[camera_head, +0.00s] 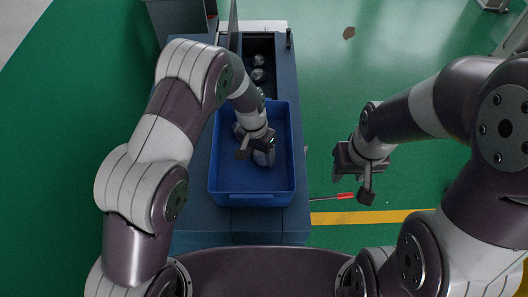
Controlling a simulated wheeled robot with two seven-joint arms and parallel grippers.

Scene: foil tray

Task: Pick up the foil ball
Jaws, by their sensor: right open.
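Crumpled silvery foil balls (258,75) lie in the dark recess at the far end of the blue-grey bench, beyond the blue tray (216,165). My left gripper (257,152) is low over the inside of the tray, pointing down. Grey shapes show beside and under its fingers; I cannot tell whether they are foil or parts of the gripper. Its own wrist hides the space between its fingers, so its opening is unclear. My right gripper (361,178) is open and empty, to the right of the bench and above the green floor.
The blue-grey bench (293,226) carries the tray and the recess. A thin upright panel (233,25) stands at the recess's left side. A red-handled tool (340,196) shows right of the bench. The green floor around is mostly clear, with a yellow line (360,217).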

